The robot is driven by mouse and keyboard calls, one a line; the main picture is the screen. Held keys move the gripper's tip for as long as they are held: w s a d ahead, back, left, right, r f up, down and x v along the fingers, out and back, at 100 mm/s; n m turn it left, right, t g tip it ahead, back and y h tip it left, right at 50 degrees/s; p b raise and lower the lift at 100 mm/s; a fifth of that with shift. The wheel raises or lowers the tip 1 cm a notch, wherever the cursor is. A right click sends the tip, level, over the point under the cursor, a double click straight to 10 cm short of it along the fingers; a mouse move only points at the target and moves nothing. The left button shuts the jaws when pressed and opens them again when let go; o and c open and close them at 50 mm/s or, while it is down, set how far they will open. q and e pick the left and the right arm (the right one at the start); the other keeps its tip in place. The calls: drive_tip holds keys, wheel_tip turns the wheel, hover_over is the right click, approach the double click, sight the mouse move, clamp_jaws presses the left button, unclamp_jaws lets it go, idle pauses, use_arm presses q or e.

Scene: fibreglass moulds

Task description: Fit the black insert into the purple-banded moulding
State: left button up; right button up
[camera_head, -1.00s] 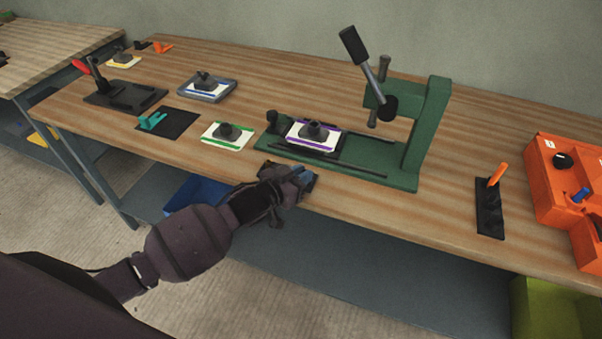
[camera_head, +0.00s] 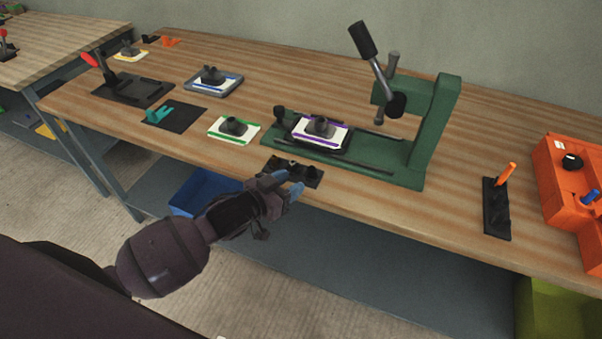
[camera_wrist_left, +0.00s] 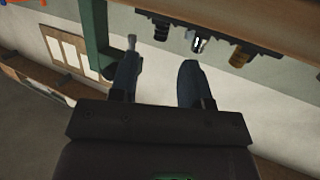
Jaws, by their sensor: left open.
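The purple-banded moulding (camera_head: 336,140), a white plate with purple bands and a dark grey boss (camera_head: 320,126), lies in the bed of the green press (camera_head: 375,157). A dark rack (camera_head: 315,178) near the table's front edge holds several small inserts. In the left wrist view the rack (camera_wrist_left: 218,38) carries a black insert (camera_wrist_left: 161,27), a pale metallic one (camera_wrist_left: 198,43) and a brown one (camera_wrist_left: 239,58). My left gripper (camera_head: 284,190) is open and empty, just in front of the rack, partly covering it. The wrist view shows its fingers (camera_wrist_left: 158,75) apart, short of the inserts. My right gripper is out of view.
The press lever (camera_head: 375,60) stands tilted above its bed. A green-banded moulding (camera_head: 222,134) and a blue-banded one (camera_head: 212,90) lie to the left. Bare tabletop lies between press and holder.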

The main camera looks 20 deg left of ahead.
use_arm(q)
drive_tip(key=shift+v, duration=2.3)
